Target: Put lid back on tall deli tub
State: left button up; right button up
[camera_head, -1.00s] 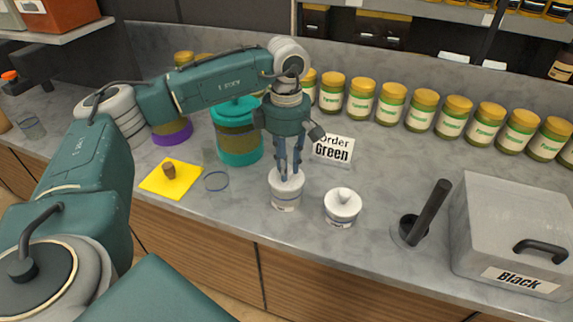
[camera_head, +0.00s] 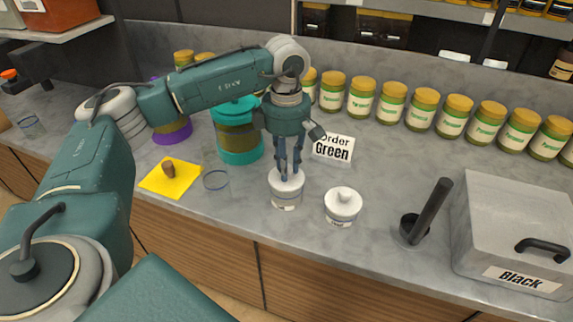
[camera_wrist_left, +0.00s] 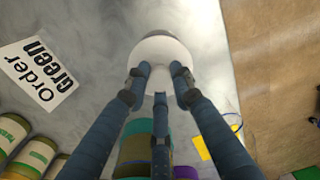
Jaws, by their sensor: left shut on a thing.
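A white tub (camera_head: 286,200) with a label stands on the counter under my left gripper. Its white lid (camera_head: 287,181) sits at the tub's top; I cannot tell whether it is fully seated. My left gripper (camera_head: 289,172) points straight down with its fingers shut on the lid, seemingly at its knob, which the fingers hide. In the left wrist view the round white lid (camera_wrist_left: 162,52) lies between the fingertips. My right gripper is not in view.
An "Order Green" card (camera_head: 333,147) stands behind the tubs. A teal-lidded jar (camera_head: 239,142) is behind left, and a yellow mat (camera_head: 170,178) with a brown stopper and a clear ring (camera_head: 216,179) lie left. A mortar with pestle (camera_head: 414,228) and a grey "Black" box (camera_head: 514,225) stand right.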

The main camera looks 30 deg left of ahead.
pick_arm(q)
jog(key=o, duration=1.4)
jog(key=shift+r, duration=0.1)
jog(key=shift+r+p, duration=2.3)
jog(key=shift+r, duration=1.15)
grip_shut()
jog(key=shift+f, duration=0.25)
